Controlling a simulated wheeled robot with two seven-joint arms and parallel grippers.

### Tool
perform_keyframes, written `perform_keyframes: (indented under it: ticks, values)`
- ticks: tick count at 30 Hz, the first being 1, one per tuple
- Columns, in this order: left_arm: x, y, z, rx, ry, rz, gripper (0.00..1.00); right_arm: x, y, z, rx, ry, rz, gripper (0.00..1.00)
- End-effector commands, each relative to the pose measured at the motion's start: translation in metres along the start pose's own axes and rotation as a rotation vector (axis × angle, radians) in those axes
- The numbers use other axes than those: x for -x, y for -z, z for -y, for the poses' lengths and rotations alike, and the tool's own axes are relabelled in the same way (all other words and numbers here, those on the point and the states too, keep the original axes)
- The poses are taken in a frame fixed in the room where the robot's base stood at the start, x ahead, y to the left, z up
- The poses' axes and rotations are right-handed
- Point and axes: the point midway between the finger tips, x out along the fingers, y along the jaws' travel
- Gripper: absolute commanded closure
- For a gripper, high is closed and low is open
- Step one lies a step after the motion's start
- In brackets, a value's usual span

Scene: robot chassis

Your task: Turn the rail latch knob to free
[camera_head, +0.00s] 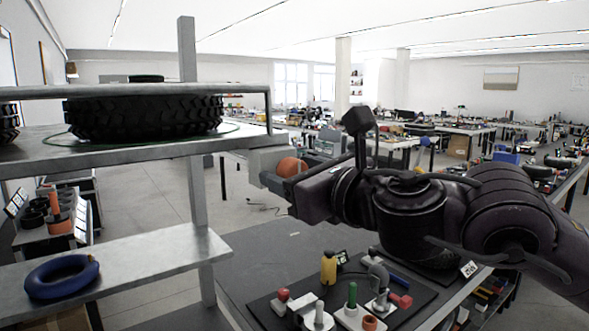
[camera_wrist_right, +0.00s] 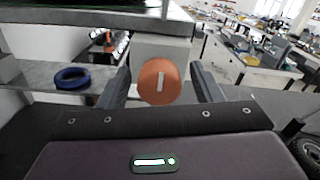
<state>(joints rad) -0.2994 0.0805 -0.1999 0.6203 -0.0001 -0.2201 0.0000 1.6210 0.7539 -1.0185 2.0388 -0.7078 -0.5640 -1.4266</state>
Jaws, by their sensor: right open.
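The rail latch knob (camera_wrist_right: 159,92) is a round orange knob with a white line that stands nearly upright in the right wrist view. It sits on the front of a pale grey block (camera_wrist_right: 147,48) at the end of the shelf rail. In the head view the knob (camera_head: 291,167) is partly hidden by my right gripper (camera_head: 285,172). My right gripper (camera_wrist_right: 163,84) is open, with one dark finger on each side of the knob and a visible gap on both sides in the wrist view. My left gripper is not in view.
A metal rack (camera_head: 130,150) on the left holds a large black tire (camera_head: 145,117) and a blue ring (camera_head: 62,277). Below my right arm, a table (camera_head: 262,255) bears a dark mat with several small colored parts and a yellow bottle (camera_head: 328,268).

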Motion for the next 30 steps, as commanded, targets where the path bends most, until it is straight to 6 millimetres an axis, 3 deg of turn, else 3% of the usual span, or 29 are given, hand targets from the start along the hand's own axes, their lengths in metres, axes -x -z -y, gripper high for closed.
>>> perform_keyframes:
  ticks: [3, 13, 23, 30]
  values:
    - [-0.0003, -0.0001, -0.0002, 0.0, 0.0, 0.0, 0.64, 0.0001, 0.0003, -0.0001, 0.0, 0.0, 0.0, 0.41]
    - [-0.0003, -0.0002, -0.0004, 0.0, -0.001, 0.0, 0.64, 0.0003, 0.0001, 0.0, -0.001, 0.0, 0.0, 0.84]
    - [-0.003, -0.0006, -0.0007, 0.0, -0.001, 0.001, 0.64, 0.0003, 0.0008, -0.0005, -0.047, 0.0, 0.0, 0.85]
    - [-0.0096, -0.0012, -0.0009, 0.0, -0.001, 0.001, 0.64, 0.0001, 0.0013, -0.0006, -0.195, -0.001, 0.001, 0.85]
